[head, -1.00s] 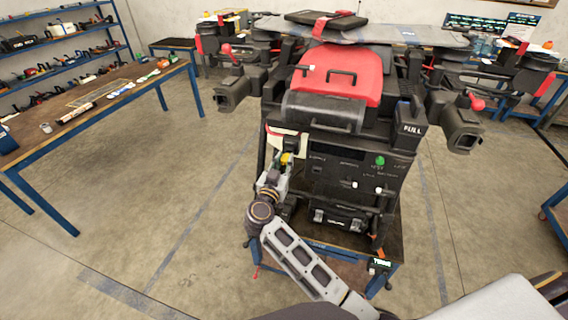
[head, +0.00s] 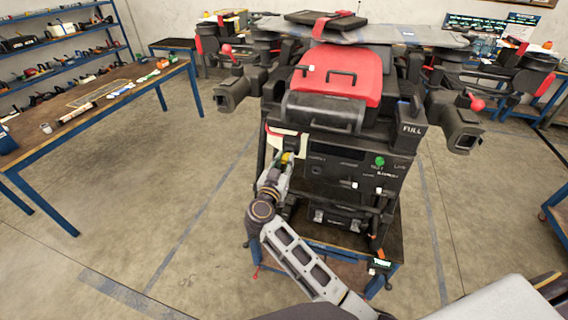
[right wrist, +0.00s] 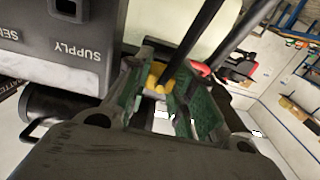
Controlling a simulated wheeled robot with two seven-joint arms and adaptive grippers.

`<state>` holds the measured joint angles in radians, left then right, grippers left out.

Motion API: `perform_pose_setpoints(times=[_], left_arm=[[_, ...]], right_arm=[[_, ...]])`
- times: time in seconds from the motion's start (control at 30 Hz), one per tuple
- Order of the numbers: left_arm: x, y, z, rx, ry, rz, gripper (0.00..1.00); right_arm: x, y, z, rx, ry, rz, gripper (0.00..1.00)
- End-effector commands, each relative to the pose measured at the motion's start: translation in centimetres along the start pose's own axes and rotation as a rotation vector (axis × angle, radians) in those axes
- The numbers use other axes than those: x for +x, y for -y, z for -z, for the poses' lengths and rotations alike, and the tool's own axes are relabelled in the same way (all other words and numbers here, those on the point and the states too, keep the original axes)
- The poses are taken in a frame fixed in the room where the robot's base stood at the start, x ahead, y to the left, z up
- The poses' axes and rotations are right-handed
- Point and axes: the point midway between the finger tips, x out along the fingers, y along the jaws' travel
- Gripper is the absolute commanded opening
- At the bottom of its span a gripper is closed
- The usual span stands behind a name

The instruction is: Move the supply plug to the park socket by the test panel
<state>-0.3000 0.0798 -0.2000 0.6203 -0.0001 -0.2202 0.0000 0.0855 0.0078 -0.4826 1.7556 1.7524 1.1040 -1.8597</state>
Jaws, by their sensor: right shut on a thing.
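My right gripper (head: 286,162) is at the left side of the black test panel (head: 345,172), on the front of the drone (head: 340,75). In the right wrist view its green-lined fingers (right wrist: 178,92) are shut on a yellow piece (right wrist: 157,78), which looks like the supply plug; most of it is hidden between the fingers. The yellow also shows small in the head view (head: 288,157). A dark panel face lettered SUPPLY (right wrist: 82,50) is just left of the fingers in the wrist view. I cannot make out the park socket. My left gripper is not in view.
Two dark rods or cables (right wrist: 200,40) cross close over the fingers in the wrist view. The drone stands on a blue-framed stand (head: 335,262). A workbench (head: 95,105) is at the left, with open floor between.

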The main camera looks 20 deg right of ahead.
Motion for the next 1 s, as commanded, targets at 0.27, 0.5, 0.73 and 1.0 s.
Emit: perform_pose_setpoints(times=[0.27,0.5,0.73,1.0], left_arm=[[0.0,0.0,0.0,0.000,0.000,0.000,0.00],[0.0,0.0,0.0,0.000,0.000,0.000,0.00],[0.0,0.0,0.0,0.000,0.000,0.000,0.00],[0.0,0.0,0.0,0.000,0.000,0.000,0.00]], right_arm=[[0.4,0.0,0.0,0.000,-0.001,0.000,0.00],[0.8,0.0,0.0,0.000,0.000,0.000,0.00],[1.1,0.0,0.0,0.000,0.000,0.000,0.00],[1.5,0.0,0.0,0.000,0.000,0.000,0.00]])
